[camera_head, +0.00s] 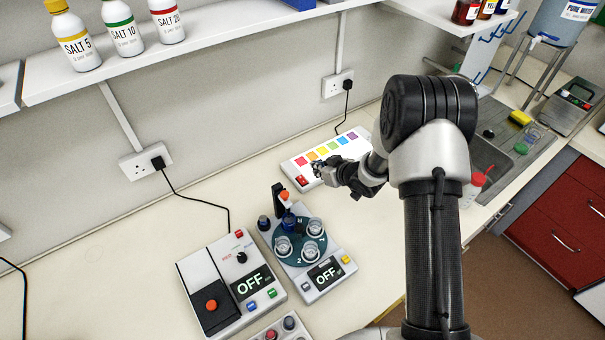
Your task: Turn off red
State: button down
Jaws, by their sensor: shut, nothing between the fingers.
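A white panel (291,169) lies on the bench against the back wall, with a row of coloured squares running from red to purple. The red square (300,161) is at the row's left end. A red switch (302,181) sits at the panel's front left corner. My gripper (318,169) is shut and empty, over or just in front of the panel's left part, close to the right of the red switch. I cannot tell whether it touches the panel. The gripper and wrist hide part of the panel's front edge.
A round rotating device (322,289) with cups and an OFF display stands in front of the panel. Left of it is a box (221,325) with a knob and an OFF display. A sink (490,158) is at the right.

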send_over(299, 177)
jog(key=s+d, duration=0.1)
jog(key=s, duration=0.1)
jog(key=f, duration=0.6)
jog(key=shift+w+d+f, duration=0.1)
jog(key=shift+w+f, duration=0.1)
jog(key=shift+f, duration=0.05)
notch_tip(299, 177, down, 2)
jog(key=shift+f, duration=0.25)
jog(key=shift+w+f+b, duration=0.15)
jog(key=shift+f+b, duration=0.15)
jog(key=shift+f, duration=0.3)
jog(key=shift+w+f+b, duration=0.15)
jog(key=shift+f+b, duration=0.25)
jog(key=shift+b, duration=0.45)
jog(key=shift+s+d+f, duration=0.15)
jog(key=shift+s+d, duration=0.2)
jog(key=shift+s, duration=0.45)
